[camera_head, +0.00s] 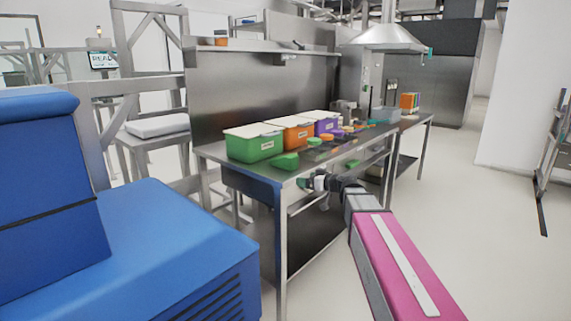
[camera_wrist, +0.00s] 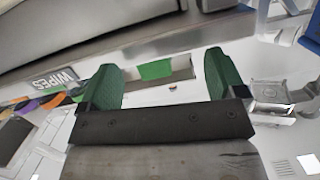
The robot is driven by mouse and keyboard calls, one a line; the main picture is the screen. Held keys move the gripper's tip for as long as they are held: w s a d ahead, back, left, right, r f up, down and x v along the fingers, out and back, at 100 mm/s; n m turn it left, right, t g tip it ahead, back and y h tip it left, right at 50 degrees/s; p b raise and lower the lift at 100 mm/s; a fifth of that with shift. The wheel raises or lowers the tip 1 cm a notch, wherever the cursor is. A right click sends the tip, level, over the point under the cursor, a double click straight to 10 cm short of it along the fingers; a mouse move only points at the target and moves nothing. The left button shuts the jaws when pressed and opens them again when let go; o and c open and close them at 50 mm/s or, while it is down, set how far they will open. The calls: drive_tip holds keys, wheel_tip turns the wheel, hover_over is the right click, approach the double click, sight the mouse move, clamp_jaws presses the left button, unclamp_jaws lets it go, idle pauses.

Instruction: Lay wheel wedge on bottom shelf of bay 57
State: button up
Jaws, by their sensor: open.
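I cannot pick out a wheel wedge in either view, and no label reading 57 is legible. My gripper (camera_head: 318,183) is at the front edge of the steel table, below its top, and small in the head view. In the wrist view, my gripper (camera_wrist: 163,80) has its two green fingers wide apart, with nothing held between them. A small green patch (camera_wrist: 155,69) shows beyond the fingers; I cannot tell what it is. The steel table's lower shelf (camera_head: 318,238) is visible and looks bare where it shows.
Green (camera_head: 253,145), orange (camera_head: 290,133) and purple (camera_head: 324,123) lidded bins stand on the steel table (camera_head: 310,169). A green block (camera_head: 285,161) lies near its front edge. A large blue machine (camera_head: 140,250) fills the left foreground.

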drive_tip(key=t+y, duration=0.1)
approach(295, 161)
drive_tip(key=a, duration=0.3)
drive_tip(key=shift+n, duration=0.4)
drive_tip(key=x, duration=0.4)
drive_tip(key=w+x, duration=0.1)
drive_tip(key=shift+w, duration=0.25)
drive_tip(key=x, duration=0.4)
drive_tip(key=shift+w+d+f, duration=0.1)
drive_tip(key=shift+w+d, duration=0.05)
drive_tip(key=shift+w, duration=0.3)
drive_tip(key=shift+w+a, duration=0.2)
drive_tip(key=shift+a, duration=0.2)
drive_tip(key=shift+c, duration=0.3)
drive_tip(key=c, duration=1.3)
drive_tip(key=shift+o, duration=0.2)
